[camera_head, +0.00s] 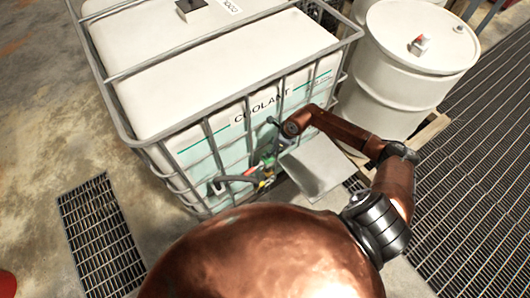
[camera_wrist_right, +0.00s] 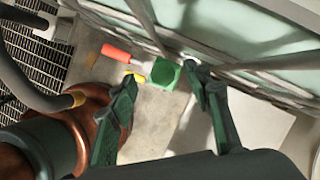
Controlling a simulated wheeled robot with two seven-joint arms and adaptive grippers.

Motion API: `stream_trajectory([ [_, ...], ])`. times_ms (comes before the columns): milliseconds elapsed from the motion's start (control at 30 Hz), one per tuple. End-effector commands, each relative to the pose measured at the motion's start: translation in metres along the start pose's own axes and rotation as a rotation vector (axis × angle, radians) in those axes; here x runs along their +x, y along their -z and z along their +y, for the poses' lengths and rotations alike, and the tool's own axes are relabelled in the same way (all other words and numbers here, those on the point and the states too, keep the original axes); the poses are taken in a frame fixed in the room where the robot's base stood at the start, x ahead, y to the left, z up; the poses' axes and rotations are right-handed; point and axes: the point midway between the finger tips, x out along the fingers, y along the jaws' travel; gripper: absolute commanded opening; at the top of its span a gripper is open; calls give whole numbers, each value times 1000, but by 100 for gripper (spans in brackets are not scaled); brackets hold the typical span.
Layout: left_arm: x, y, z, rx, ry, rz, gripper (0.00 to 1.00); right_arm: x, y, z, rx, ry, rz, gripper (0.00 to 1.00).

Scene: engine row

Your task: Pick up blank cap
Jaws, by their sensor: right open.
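In the right wrist view, a bright green piece with a round recessed face (camera_wrist_right: 166,74) shows between my fingertips; it may be the blank cap, but I cannot tell for sure. A valve with an orange-red handle (camera_wrist_right: 118,53) and a yellow part is beside it. My right gripper (camera_wrist_right: 160,74) is open, its two dark green fingers on either side of the green piece. I cannot tell whether they touch it. In the head view, the right gripper (camera_head: 265,168) is small, low at the front of the caged coolant tank (camera_head: 235,125). My left gripper is out of view.
The tank's metal cage bars run close beside the right gripper. A pale flat plate (camera_head: 318,166) lies just right of it. A white drum (camera_head: 400,85) stands at the right. Floor gratings (camera_head: 100,235) lie left and right. A dark hose (camera_wrist_right: 35,85) crosses the wrist view's left.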

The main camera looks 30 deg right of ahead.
Motion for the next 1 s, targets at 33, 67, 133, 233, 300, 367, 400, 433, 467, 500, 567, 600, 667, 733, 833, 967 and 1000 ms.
stream_trajectory([
  [33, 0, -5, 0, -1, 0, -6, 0, 6, 3, 1, 6, -2, 2, 45],
  [67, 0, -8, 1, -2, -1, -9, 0, 9, 5, 0, 9, -1, 2, 45],
  [133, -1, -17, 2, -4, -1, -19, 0, 15, 8, 0, 14, 1, 1, 45],
  [233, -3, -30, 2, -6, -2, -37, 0, 24, 11, -1, 18, 2, 1, 45],
  [300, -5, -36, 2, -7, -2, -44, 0, 33, 14, -2, 21, 2, 2, 45],
  [367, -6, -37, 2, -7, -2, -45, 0, 42, 15, -3, 21, 2, 0, 45],
  [400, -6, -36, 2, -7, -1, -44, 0, 48, 15, -2, 21, 2, -1, 45],
  [433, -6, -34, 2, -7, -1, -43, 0, 53, 15, -3, 20, 3, -1, 45],
  [467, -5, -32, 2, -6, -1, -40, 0, 56, 15, -3, 19, 3, -1, 45],
  [500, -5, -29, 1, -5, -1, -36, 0, 61, 15, -3, 19, 3, 0, 45],
  [567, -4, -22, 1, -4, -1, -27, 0, 66, 15, -3, 18, 3, 0, 45],
  [600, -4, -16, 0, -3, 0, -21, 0, 67, 15, -3, 17, 4, 0, 45],
  [667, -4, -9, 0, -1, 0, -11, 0, 69, 15, -3, 15, 4, 0, 45],
  [733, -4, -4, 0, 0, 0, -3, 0, 69, 14, -3, 14, 4, 0, 45],
  [833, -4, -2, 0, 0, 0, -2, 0, 69, 14, -4, 13, 3, 0, 45],
  [967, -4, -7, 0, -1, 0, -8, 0, 69, 14, -3, 13, 3, 0, 36],
  [1000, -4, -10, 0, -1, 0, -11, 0, 69, 14, -3, 13, 3, 0, 33],
])
